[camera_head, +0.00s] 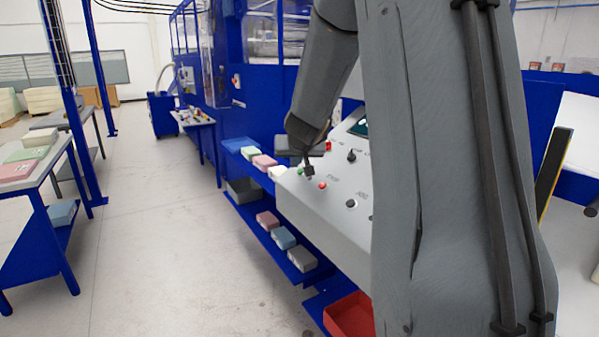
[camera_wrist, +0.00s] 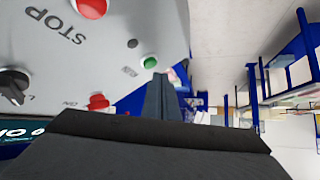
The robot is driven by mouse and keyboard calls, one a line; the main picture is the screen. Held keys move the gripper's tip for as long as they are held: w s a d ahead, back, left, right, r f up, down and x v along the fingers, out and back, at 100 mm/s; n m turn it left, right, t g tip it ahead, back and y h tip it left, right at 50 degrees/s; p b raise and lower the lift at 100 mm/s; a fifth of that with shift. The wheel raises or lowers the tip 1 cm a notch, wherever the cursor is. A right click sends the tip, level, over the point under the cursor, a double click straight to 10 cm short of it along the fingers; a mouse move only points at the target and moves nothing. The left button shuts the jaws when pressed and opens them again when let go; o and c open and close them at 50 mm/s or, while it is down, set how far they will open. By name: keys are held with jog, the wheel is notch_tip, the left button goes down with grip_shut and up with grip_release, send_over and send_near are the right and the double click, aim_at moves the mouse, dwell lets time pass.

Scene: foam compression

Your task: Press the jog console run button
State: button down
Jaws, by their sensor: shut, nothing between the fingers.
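The jog console (camera_head: 325,208) has a sloped grey panel with buttons and knobs.
A black knob (camera_head: 351,155) and another red control (camera_wrist: 98,102) are on the same panel. Blue shelves (camera_head: 240,148) with coloured foam blocks stand left of the console. A red bin (camera_head: 350,316) is below. The floor (camera_head: 150,240) on the left is open.

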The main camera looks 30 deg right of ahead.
jog(key=shift+d+f, duration=0.1)
jog(key=shift+f, duration=0.1)
dwell(0.7)
jog(key=shift+d+f+b, duration=0.15)
jog(key=shift+f+b, duration=0.05)
jog(key=shift+b, duration=0.35)
